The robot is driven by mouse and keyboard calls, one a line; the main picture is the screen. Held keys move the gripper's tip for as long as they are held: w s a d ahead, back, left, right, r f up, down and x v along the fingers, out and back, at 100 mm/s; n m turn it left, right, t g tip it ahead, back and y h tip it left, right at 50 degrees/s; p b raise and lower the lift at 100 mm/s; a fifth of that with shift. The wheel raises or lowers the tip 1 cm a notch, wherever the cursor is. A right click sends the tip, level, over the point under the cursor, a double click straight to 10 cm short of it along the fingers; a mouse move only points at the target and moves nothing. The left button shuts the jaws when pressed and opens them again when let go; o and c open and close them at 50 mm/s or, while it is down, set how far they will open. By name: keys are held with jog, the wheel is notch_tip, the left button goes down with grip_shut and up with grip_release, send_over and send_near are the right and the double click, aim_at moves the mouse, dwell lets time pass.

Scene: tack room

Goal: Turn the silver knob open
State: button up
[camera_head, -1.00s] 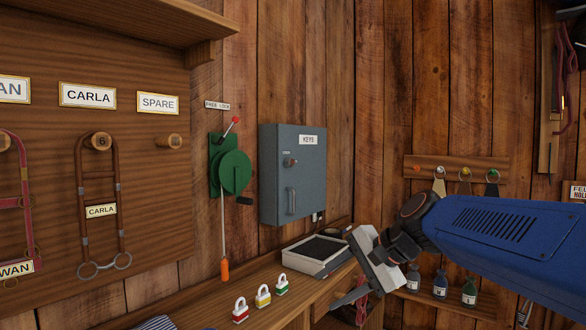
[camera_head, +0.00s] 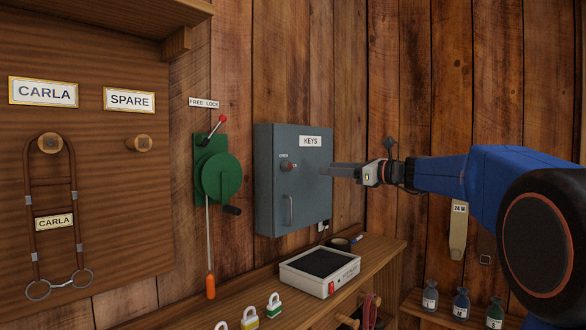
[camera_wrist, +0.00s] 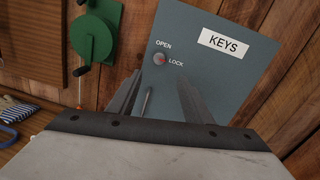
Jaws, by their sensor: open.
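The silver knob (camera_head: 286,166) is a small round knob with a red mark, on the door of the grey-blue KEYS cabinet (camera_head: 265,205). In the wrist view the knob (camera_wrist: 159,59) sits between the printed words OPEN and LOCK, and its red mark points toward LOCK. My gripper (camera_head: 328,171) is open and empty, in front of the cabinet door, to the right of the knob in the head view. In the wrist view my fingers (camera_wrist: 158,95) reach toward the door, with the knob just beyond and between their tips, apart from them. The cabinet's handle (camera_head: 290,210) is below the knob.
A green lever device (camera_head: 220,178) with a red-tipped lever is on the wall left of the cabinet. Below, the wooden shelf holds a white box with a black top (camera_head: 318,281) and several padlocks (camera_head: 273,306). The space before the door is otherwise clear.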

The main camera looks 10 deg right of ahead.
aim_at(290, 166)
jog(key=x, duration=1.6)
jog(key=shift+f, duration=0.1)
jog(key=c, duration=1.1)
